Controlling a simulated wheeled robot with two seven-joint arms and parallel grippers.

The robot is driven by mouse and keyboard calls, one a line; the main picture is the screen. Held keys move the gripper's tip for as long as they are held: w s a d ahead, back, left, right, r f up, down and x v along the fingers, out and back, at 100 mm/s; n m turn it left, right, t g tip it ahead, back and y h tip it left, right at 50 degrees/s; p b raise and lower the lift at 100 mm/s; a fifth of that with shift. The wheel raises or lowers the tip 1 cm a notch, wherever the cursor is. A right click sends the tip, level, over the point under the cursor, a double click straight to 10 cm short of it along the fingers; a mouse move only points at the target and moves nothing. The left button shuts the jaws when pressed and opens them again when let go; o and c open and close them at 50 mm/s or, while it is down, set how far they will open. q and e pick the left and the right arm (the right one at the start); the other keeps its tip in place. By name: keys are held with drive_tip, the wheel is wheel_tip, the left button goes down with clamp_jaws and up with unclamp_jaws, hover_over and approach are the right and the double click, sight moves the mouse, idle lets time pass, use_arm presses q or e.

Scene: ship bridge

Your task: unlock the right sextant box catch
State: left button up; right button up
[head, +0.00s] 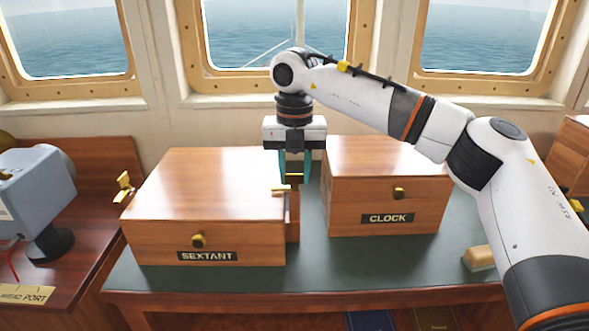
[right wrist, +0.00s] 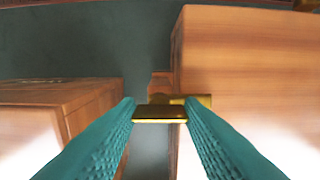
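The SEXTANT box (head: 205,205) is a closed wooden box at the left of the green-topped table. Its right catch is brass and sits at the box's right edge, by a wooden piece (head: 293,218). My right gripper (head: 293,180) points down over it. In the right wrist view the two teal fingers (right wrist: 160,108) stand on either side of the brass catch (right wrist: 160,114), which fills the gap and appears held. Part of the catch's mount shows behind one finger. The left brass catch (head: 124,187) sticks out at the box's left side. My left gripper is not in view.
The CLOCK box (head: 385,190) stands close to the right, leaving a narrow gap where my gripper is. A pale wooden block (head: 478,259) lies at the right on the table (head: 370,262). A grey instrument (head: 35,195) stands on the left console. Windows line the back.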

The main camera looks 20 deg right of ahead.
drive_tip(key=shift+n, duration=0.3)
drive_tip(key=n+p, duration=0.2)
drive_tip(key=n, duration=0.1)
drive_tip(key=shift+r+n, duration=0.1)
drive_tip(key=shift+n, duration=0.3)
drive_tip(key=n+p, duration=0.1)
drive_tip(key=n, duration=0.3)
drive_tip(key=n+p, duration=0.1)
drive_tip(key=n, duration=0.4)
drive_tip(key=shift+n+p, duration=0.5)
drive_tip(key=shift+n, duration=1.7)
drive_tip(key=o, duration=1)
